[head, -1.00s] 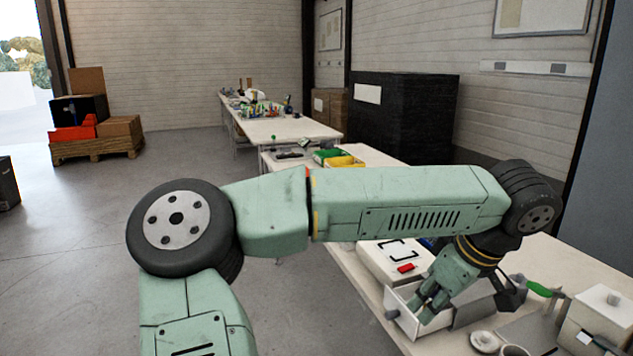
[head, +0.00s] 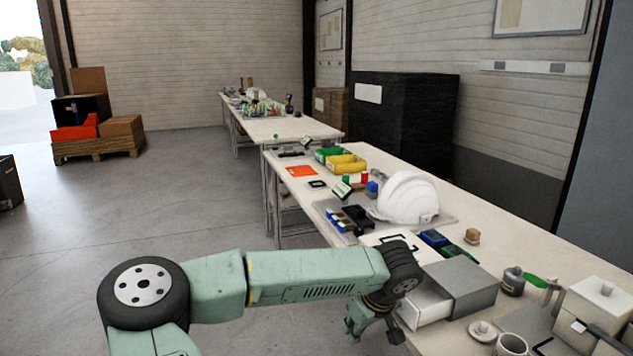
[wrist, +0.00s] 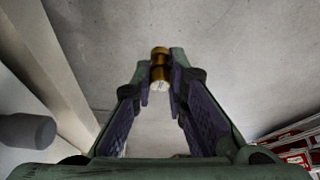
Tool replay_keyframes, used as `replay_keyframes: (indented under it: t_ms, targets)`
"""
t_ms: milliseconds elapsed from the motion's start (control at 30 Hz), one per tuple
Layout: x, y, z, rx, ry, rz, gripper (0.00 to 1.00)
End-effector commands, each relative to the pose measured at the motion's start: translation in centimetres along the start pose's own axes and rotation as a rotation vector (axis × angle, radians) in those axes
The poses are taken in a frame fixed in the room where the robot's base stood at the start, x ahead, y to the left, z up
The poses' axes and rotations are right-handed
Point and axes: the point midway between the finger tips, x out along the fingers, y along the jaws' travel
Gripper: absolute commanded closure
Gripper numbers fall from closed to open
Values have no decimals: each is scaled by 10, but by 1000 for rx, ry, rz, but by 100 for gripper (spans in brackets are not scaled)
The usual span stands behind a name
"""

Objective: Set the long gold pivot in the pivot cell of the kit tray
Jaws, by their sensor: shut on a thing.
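The long gold pivot (wrist: 159,62) is between my fingertips in the wrist view. Its gold end points up the picture and a pale end points down. My gripper (wrist: 160,82) is shut on it, with bare floor behind. In the head view my gripper (head: 372,328) hangs off the near edge of the table, left of the open white drawer (head: 428,312); the pivot cannot be made out there. I cannot tell for sure which thing is the kit tray. A grey board (head: 447,217) carries a white helmet shell, blue pieces and a black piece.
The grey cabinet (head: 473,284) has its drawer out, close to my wrist. A cup (head: 511,346), a dark jar (head: 513,281) and a white box (head: 597,306) crowd the right. Green and yellow bins (head: 346,164) stand further back.

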Motion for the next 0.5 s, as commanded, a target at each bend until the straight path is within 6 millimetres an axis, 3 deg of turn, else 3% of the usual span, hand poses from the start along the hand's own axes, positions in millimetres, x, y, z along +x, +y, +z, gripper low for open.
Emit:
replay_keyframes:
  t_ms: [33,100,300,400,500]
  targets:
    - [31,-12,0,17,-8,1,100]
    - [70,-25,1,58,-6,13,100]
    - [176,-67,29,214,-6,63,100]
    - [217,-83,54,300,-9,100,100]
    - [246,-94,80,377,-10,135,100]
